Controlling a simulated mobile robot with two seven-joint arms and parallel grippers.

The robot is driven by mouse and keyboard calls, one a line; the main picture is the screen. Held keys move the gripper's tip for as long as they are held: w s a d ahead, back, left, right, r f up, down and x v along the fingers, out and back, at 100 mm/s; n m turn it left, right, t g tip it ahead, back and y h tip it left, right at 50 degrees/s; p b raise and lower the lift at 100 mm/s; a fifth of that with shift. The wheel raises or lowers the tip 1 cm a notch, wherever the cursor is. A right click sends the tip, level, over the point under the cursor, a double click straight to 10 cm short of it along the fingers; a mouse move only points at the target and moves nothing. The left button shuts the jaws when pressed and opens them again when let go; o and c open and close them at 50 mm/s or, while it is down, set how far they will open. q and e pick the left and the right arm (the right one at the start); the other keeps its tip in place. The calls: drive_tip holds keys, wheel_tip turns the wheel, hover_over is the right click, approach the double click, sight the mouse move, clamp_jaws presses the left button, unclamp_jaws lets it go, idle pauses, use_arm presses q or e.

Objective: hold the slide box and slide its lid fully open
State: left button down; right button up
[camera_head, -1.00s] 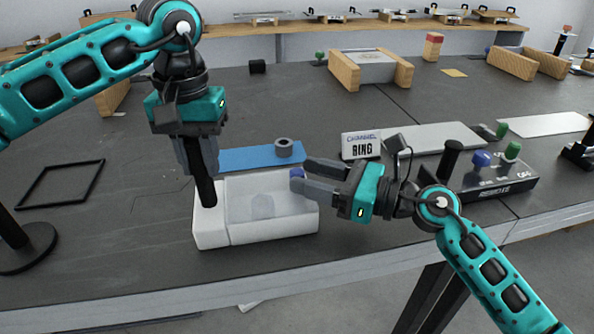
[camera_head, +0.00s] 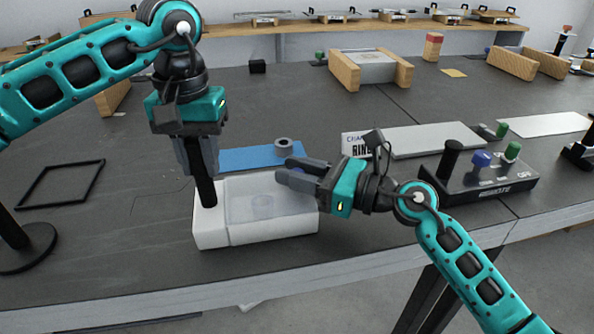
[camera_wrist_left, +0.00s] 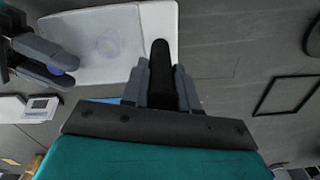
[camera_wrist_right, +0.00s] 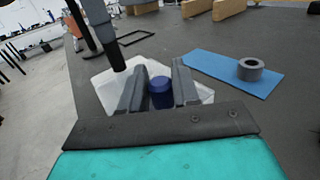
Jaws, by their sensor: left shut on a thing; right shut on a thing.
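The white slide box (camera_head: 270,228) lies on the dark table, with a translucent lid panel (camera_head: 240,206) over its wider part. A faint round shape shows through it. A black upright post (camera_head: 205,190) stands at the box's left end; my left gripper (camera_head: 198,160) is shut on it from above. The post also shows in the left wrist view (camera_wrist_left: 160,62). A blue knob (camera_wrist_right: 160,90) is between the fingers of my right gripper (camera_wrist_right: 158,84), which is shut on it from the right. In the head view the fingers mostly hide the knob.
A blue mat (camera_head: 240,158) with a grey ring (camera_head: 283,145) lies behind the box. A sign (camera_head: 354,145), a grey plate (camera_head: 430,140) and a control box with knobs (camera_head: 485,180) are on the right. A black square frame (camera_head: 62,185) lies at left. The table's front edge is close.

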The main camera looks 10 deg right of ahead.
use_arm(q)
drive_tip(key=shift+s+f, duration=0.1)
drive_tip(key=shift+f, duration=0.2)
use_arm(e)
clamp_jaws()
drive_tip(key=d, duration=1.2)
drive_tip(key=shift+d+f, duration=0.1)
drive_tip(key=o, duration=0.8)
unclamp_jaws()
drive_tip(key=v, duration=1.2)
